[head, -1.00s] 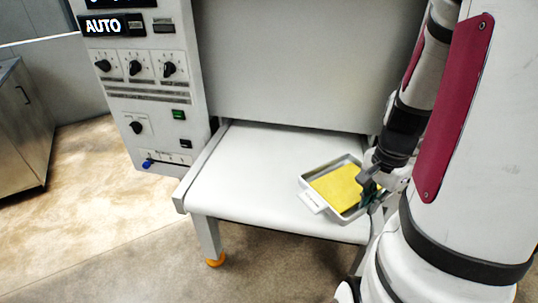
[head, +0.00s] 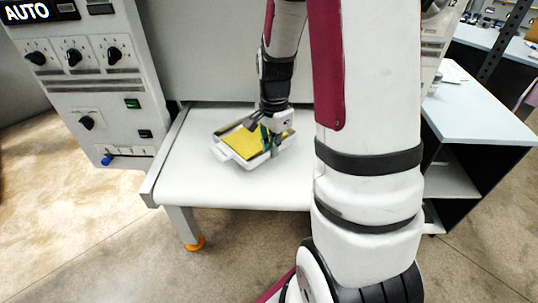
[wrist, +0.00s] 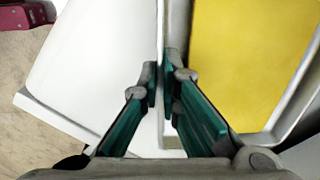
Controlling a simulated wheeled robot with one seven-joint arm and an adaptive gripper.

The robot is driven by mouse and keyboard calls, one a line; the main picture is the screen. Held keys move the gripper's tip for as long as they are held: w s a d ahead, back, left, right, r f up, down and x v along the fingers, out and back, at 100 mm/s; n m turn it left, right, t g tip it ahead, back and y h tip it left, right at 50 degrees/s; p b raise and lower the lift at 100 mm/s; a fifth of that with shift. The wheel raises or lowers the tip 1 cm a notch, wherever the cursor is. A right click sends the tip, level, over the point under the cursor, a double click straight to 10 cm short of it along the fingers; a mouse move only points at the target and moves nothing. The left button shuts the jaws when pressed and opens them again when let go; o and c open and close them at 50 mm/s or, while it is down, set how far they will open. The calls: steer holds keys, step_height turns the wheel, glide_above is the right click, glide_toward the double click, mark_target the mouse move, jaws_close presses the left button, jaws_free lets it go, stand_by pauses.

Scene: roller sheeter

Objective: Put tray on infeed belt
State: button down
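The tray (head: 249,165) is a shallow pale metal pan with a yellow sheet (head: 240,144) lying in it. It is over the middle-back part of the white infeed belt (head: 225,187); I cannot tell whether it rests on the belt or hangs just above. My gripper (head: 272,143) is at the tray's right side. In the wrist view my gripper's two teal fingers (wrist: 166,84) stand on either side of the tray's near wall and look closed on it. The yellow sheet (wrist: 245,60) fills the tray's floor there, with the white belt (wrist: 95,75) to the left.
The machine's control panel (head: 92,85), with knobs and an AUTO display, stands left of the belt. A light-blue table (head: 480,115) with a shelf is at the right. The belt's front and left parts are clear.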

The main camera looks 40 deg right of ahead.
mark_target(268, 157)
steer(key=shift+w+a, duration=0.25)
steer(key=shift+w, duration=0.35)
steer(key=shift+f+p, duration=0.35)
steer(key=shift+f, duration=1.45)
steer(key=shift+f, duration=0.15)
steer(key=c, duration=1.8)
jaws_free()
